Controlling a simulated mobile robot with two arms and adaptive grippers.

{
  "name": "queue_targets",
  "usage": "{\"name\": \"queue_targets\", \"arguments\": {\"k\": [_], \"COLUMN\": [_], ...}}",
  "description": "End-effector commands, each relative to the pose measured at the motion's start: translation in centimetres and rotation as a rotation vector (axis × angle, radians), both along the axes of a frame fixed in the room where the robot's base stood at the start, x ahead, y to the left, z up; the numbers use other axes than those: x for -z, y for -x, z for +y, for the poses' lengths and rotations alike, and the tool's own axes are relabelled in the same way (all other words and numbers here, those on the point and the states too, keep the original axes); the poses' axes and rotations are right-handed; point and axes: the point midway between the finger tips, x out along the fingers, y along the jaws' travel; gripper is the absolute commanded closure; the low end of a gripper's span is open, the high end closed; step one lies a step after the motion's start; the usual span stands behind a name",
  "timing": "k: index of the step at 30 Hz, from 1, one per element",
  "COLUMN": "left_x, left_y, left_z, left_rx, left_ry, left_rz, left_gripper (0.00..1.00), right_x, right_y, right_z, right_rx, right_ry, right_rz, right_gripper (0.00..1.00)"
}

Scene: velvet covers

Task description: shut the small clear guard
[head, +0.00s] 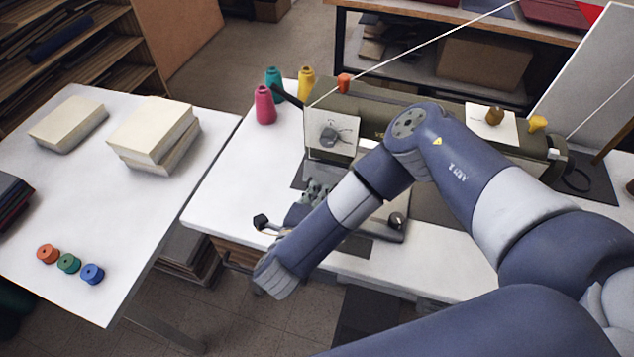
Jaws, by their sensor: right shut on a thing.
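The small clear guard (345,148) is a see-through panel at the left end of the olive sewing machine (375,115). It looks tilted up, with a grey part showing through it. My right arm comes in from the right, over the machine, and its forearm bends down to the left. My right gripper (316,186) is below the guard, with its jointed fingers close to the panel's lower edge. It is shut on the guard, though the contact is small and partly hidden behind my forearm. My left gripper is out of view.
The white side table (130,215) at left holds pale blocks and several coloured spools. White tabletop (232,175) left of the machine is clear.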

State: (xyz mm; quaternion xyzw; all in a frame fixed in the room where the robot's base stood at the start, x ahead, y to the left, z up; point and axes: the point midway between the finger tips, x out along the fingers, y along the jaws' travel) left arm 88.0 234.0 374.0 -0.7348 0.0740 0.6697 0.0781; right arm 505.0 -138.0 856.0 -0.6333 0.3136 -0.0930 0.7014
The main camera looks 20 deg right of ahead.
Motion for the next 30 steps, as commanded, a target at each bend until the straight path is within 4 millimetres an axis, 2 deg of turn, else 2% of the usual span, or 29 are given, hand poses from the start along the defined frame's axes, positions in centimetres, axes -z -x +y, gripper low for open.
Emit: {"name": "queue_targets", "arguments": {"k": [1, 3, 12, 30], "left_x": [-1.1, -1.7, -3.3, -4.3], "left_y": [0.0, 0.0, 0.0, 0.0], "left_z": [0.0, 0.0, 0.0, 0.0], "left_rx": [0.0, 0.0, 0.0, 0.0], "left_ry": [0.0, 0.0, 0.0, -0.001], "left_rz": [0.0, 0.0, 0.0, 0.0], "left_gripper": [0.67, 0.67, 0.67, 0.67], "right_x": [-0.3, 0.1, 1.4, 2.4], "right_y": [-0.1, -0.2, -0.6, -1.1], "right_z": [0.2, 0.1, -0.3, -0.7], "right_rx": [-0.004, -0.004, 0.001, 0.004], "right_ry": [0.021, 0.045, 0.127, 0.192], "right_rz": [-0.03, -0.067, -0.191, -0.286], "right_gripper": [1.0, 1.0, 1.0, 1.0]}}
